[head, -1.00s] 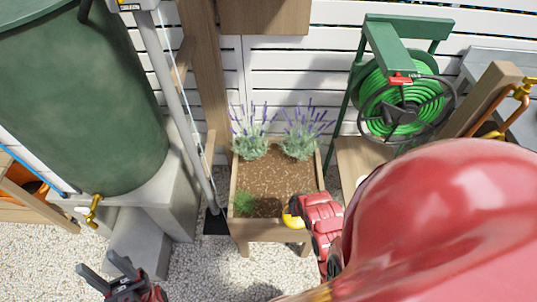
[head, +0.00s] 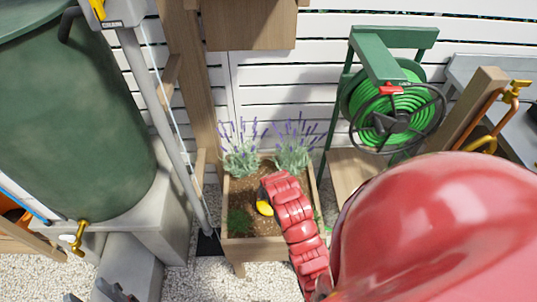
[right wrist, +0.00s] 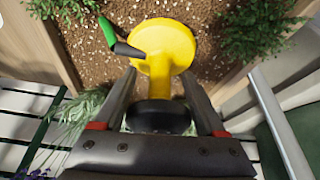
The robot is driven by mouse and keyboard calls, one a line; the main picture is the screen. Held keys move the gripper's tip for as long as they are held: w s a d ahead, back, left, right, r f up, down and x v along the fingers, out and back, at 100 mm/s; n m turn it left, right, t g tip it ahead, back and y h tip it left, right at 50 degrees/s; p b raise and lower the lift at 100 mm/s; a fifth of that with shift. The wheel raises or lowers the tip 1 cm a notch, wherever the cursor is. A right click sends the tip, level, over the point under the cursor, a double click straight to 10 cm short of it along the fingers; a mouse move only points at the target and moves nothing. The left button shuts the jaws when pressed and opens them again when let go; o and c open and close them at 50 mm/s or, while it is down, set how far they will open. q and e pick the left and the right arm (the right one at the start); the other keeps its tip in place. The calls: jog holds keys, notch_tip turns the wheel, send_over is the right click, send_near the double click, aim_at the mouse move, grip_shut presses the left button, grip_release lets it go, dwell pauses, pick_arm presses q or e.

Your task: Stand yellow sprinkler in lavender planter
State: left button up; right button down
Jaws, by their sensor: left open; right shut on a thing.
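The lavender planter (head: 255,249) is a wooden box of brown soil in the middle of the head view, with two purple lavenders along its back. My right gripper (right wrist: 158,88) is shut on the yellow sprinkler (right wrist: 166,42), which has a round yellow head and a black and green nozzle. In the head view the sprinkler (head: 264,207) is over the planter's soil, partly hidden by my red right arm. I cannot tell whether it touches the soil. My left gripper (head: 97,294) is open and empty at the bottom left edge, mostly cut off.
A green water barrel (head: 75,130) with a brass tap stands on concrete at the left. A green hose reel (head: 395,110) stands at the right. A grey pipe (head: 160,120) runs close to the planter's left. A small green plant (head: 240,222) grows at front left.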

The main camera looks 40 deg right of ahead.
jog(key=shift+w, duration=0.3)
jog(key=shift+f, duration=1.75)
